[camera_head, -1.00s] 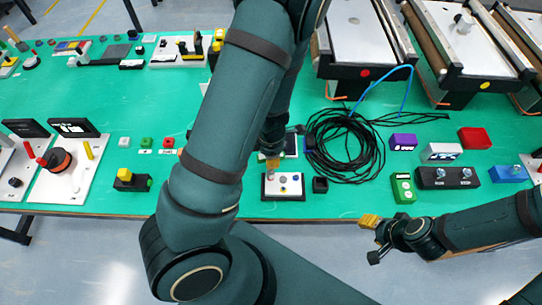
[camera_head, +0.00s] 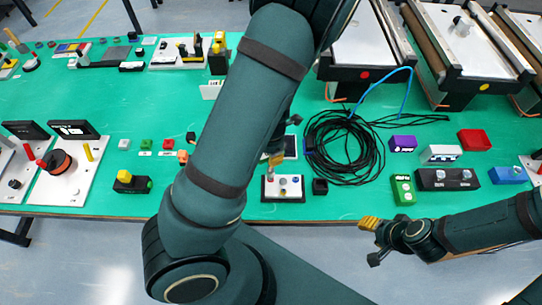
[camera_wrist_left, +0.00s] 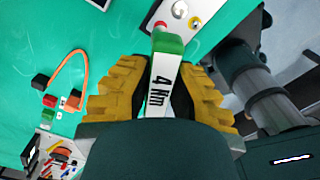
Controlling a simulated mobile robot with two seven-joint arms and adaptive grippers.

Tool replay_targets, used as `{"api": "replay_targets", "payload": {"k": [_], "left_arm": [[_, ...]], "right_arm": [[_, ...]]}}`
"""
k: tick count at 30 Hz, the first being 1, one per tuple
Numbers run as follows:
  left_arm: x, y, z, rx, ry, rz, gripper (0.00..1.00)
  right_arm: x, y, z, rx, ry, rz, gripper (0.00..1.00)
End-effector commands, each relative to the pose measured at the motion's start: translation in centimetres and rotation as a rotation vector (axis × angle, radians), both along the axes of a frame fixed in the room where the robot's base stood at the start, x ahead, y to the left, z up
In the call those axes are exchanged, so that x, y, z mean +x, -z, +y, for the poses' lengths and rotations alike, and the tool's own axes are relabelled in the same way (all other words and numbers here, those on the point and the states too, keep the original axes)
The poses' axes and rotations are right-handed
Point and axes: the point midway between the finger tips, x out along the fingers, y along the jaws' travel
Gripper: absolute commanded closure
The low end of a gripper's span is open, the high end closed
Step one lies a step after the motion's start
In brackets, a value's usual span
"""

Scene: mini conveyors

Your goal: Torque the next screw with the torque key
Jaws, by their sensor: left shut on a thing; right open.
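My left gripper (camera_wrist_left: 160,95) is shut on the torque key (camera_wrist_left: 163,80), a white bar marked "4 Nm" with a green end. In the head view the left gripper (camera_head: 276,160) is just above and behind the white screw plate (camera_head: 283,194), largely hidden by my arm. The plate carries small coloured round parts, including a yellow one (camera_wrist_left: 194,22) and a red one (camera_wrist_left: 160,25) in the wrist view. The key's green end overlaps the plate's edge there; I cannot tell whether they touch. My right gripper (camera_head: 370,240) is open and empty in front of the table edge.
A coil of black cable (camera_head: 345,145) lies right of the plate, beside a small black block (camera_head: 320,186). A green box (camera_head: 402,189) and a black box (camera_head: 446,179) stand further right.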

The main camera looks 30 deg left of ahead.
Motion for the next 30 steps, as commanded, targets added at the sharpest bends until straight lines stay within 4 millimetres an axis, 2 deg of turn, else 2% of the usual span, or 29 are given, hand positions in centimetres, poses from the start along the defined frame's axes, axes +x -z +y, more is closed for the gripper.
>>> {"api": "replay_targets", "payload": {"k": [18, 30], "left_arm": [[0.0, -3.4, 0.0, 0.000, 0.002, -0.001, 1.00], [0.0, -3.8, 0.0, -0.001, -0.001, 0.001, 1.00]], "right_arm": [[0.0, 0.0, 0.0, 0.000, 0.000, 0.000, 0.53], [0.0, 0.0, 0.0, 0.000, 0.000, 0.000, 0.53]]}}
